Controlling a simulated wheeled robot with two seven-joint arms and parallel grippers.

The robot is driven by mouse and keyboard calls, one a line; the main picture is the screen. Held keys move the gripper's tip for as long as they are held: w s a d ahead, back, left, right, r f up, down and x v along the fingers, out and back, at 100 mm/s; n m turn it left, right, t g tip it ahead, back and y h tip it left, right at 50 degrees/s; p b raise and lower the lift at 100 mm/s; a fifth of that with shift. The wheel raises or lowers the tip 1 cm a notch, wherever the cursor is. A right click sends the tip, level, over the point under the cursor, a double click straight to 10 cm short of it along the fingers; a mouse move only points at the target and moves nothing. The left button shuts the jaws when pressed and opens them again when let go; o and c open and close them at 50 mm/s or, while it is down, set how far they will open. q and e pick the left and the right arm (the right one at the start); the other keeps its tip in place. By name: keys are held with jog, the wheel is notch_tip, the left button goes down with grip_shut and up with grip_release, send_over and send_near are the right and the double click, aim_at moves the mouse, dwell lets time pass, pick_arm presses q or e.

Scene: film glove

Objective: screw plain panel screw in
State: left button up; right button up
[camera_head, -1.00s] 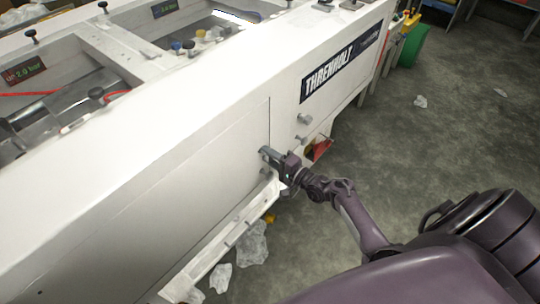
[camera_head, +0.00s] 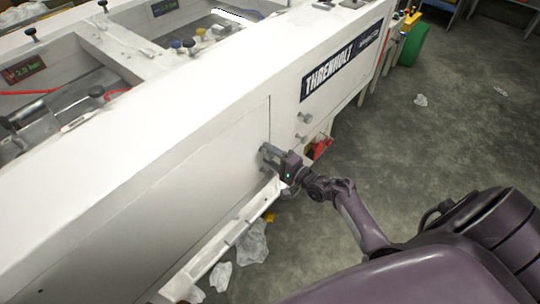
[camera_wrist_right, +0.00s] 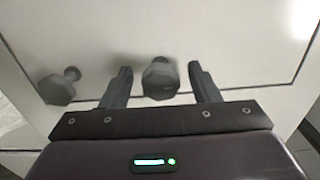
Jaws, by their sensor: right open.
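My right gripper (camera_head: 268,152) is at the side panel (camera_head: 200,190) of the white machine, its fingers pointing at the panel. In the right wrist view its two fingers (camera_wrist_right: 162,82) are open, one on each side of a grey hexagonal screw head (camera_wrist_right: 160,79). Gaps show between the head and both fingers. A second hexagonal screw (camera_wrist_right: 57,89) stands out from the panel at the left of that view. In the head view two screw heads, an upper one (camera_head: 305,117) and a lower one (camera_head: 302,138), stick out right of the gripper. My left gripper is out of view.
A narrow white ledge (camera_head: 228,243) runs below the panel. A red bin (camera_head: 322,148) sits low behind the gripper. Crumpled clear plastic (camera_head: 252,244) lies on the concrete floor. The floor to the right is mostly clear.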

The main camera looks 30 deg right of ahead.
jog(key=v, duration=0.7)
jog(key=shift+s+b, duration=0.25)
jog(key=shift+b, duration=0.15)
jog(key=s+a+f+n+g+h+b, duration=0.1)
jog(key=s+a+f+n+g, duration=0.3)
jog(key=f, duration=0.6)
jog(key=s+a+f+n+g+h+b, duration=0.1)
jog(key=s+f, duration=0.4)
jog(key=f, duration=0.4)
jog(key=s+a+f+n+g+h+b, duration=0.1)
jog(key=s+a+f+n+g, duration=0.3)
jog(key=f, duration=0.6)
jog(key=s+f+n+g+h+b, duration=0.1)
jog(key=s+f, duration=0.3)
jog(key=s, duration=0.5)
jog(key=s+f+n+g+h+b, duration=0.1)
jog(key=s+f+n+g, duration=0.2)
jog(key=s, duration=0.6)
jog(key=s+a+f+n+g+h+b, duration=0.1)
jog(key=s+f+n+g, duration=0.2)
jog(key=s+f, duration=0.4)
jog(key=shift+s+f+n, duration=0.2)
jog(key=shift+s+n, duration=0.1)
jog(key=shift+s, duration=0.6)
jog(key=shift+a, duration=0.1)
